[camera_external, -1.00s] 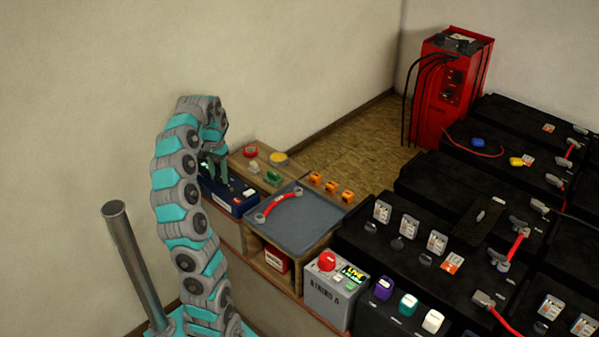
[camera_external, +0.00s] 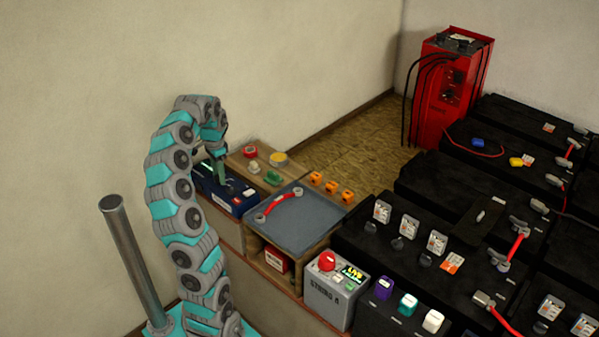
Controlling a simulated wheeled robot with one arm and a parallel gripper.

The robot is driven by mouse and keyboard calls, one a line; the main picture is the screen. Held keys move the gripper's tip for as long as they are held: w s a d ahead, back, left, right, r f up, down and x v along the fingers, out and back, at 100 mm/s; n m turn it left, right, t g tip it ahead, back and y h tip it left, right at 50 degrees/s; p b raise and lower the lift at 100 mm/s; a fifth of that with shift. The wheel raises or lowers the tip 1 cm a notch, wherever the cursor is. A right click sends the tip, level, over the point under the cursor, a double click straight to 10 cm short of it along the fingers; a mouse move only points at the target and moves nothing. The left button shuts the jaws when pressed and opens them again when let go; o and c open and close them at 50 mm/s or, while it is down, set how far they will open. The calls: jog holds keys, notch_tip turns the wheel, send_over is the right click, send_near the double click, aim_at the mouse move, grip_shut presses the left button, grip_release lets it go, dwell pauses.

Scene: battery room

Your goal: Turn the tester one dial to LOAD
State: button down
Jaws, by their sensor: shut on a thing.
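The tester (camera_external: 232,200) is a dark blue box with a pale label on its front, at the left end of the wooden bench. My gripper (camera_external: 222,177) points down onto the top of the tester. It is shut on what appears to be the tester's dial, which the fingers hide. I cannot read the dial's setting or a LOAD mark at this size. A small light green display strip (camera_external: 207,162) shows at the tester's back left, partly behind my arm.
Right of the tester lies a grey tray (camera_external: 300,228) with a red cable (camera_external: 275,203). Behind it are red (camera_external: 250,152), yellow (camera_external: 279,158) and green (camera_external: 273,177) items. A grey box with a red knob (camera_external: 327,260) and black batteries (camera_external: 420,215) stand farther right.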

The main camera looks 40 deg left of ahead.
aim_at(224, 196)
jog(key=shift+r, duration=0.1)
jog(key=shift+c, duration=1.9)
grip_release()
jog(key=shift+r+b, duration=0.3)
jog(key=shift+r, duration=3.55)
